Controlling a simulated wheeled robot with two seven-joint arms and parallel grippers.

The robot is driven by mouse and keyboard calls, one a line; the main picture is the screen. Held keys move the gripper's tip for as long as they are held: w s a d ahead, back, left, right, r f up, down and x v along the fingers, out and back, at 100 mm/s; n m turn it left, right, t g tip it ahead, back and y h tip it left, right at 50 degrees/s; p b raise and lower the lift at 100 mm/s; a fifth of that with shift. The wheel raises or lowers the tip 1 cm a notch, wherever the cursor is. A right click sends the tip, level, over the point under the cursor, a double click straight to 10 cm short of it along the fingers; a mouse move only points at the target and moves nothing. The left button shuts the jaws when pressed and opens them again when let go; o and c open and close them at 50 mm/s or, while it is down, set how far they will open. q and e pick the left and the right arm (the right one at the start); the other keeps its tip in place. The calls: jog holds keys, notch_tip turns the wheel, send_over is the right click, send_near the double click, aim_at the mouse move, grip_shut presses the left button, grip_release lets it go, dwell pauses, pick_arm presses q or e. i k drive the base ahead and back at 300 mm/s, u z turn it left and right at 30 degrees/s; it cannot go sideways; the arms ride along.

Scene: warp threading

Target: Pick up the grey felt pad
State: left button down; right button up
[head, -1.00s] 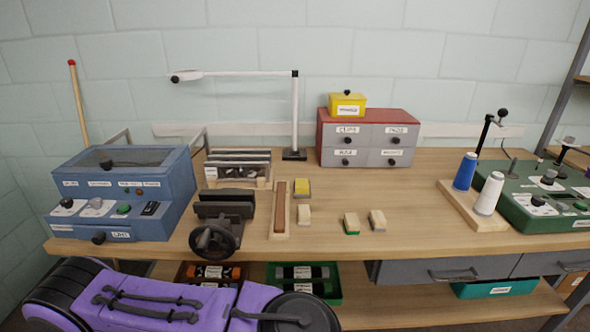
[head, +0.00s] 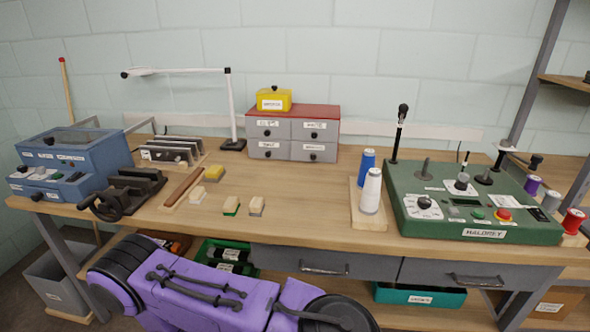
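Neither of my grippers shows in the head view.
A wooden board with blue and white thread cones (head: 369,192) and a green control box (head: 475,203) stand to the right. A black vise (head: 130,190) and blue box (head: 72,165) stand left. Drawers (head: 292,135) stand behind. The bench (head: 310,200) between blocks and cones is clear.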

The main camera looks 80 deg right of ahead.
aim_at(256, 206)
jog(key=k, duration=0.2)
jog(key=z, duration=1.15)
